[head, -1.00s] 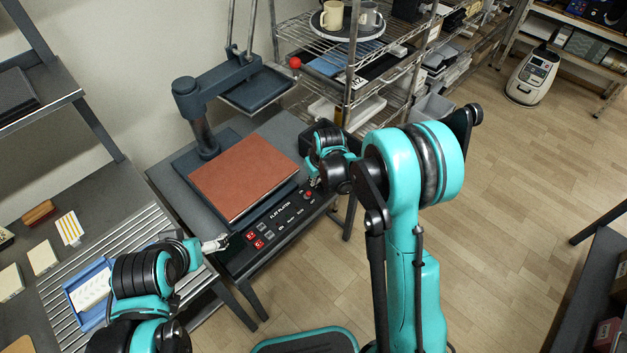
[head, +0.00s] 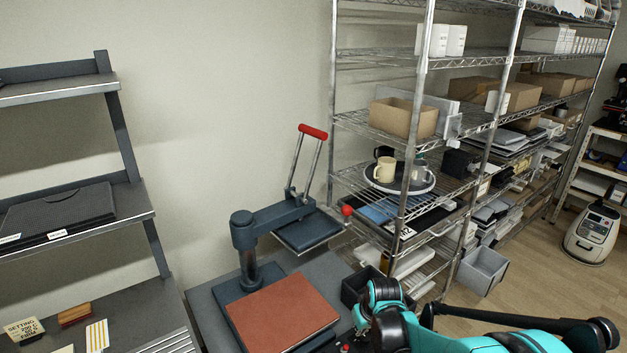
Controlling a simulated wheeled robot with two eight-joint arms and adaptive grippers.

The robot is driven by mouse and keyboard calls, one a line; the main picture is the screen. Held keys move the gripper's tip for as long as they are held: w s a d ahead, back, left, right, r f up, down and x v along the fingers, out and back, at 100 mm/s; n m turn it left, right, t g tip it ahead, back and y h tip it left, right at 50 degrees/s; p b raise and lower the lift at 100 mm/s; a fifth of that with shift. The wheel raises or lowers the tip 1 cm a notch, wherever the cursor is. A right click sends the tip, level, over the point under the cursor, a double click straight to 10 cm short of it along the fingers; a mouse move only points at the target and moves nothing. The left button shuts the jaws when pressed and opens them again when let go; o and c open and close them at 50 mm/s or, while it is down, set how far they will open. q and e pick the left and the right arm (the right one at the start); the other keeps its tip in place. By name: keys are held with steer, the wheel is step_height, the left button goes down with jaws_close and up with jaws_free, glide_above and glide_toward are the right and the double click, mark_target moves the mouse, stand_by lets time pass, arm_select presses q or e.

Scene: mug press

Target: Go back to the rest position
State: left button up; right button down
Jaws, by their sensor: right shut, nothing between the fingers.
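My right arm reaches in from the lower right. My right gripper (head: 357,322) is at the bottom of the head view, just right of the heat press's reddish-brown pad (head: 284,312). It is shut and empty, and looks apart from the pad. My left gripper is outside the picture. The press (head: 244,234) is open, with its dark upper plate (head: 309,230) swung to the back right and its red-gripped handle (head: 313,132) raised.
A wire shelf rack stands behind, holding a round tray (head: 413,188) with a cream mug (head: 385,169) and other mugs. A dark box (head: 361,285) is behind my right gripper. A dark shelf (head: 75,213) is at left. Floor is open at right, near a white machine (head: 593,233).

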steer(key=s+d+r+m+t, duration=0.1)
steer(key=s+d+r, duration=0.1)
steer(key=s+r, duration=0.8)
steer(key=s+d+r+m+t, duration=0.1)
steer(key=s+r+m+t, duration=0.1)
steer(key=s, duration=1)
steer(key=shift+s+d+r+h, duration=0.3)
steer(key=shift+s+d+h, duration=0.05)
steer(key=shift+h, duration=0.05)
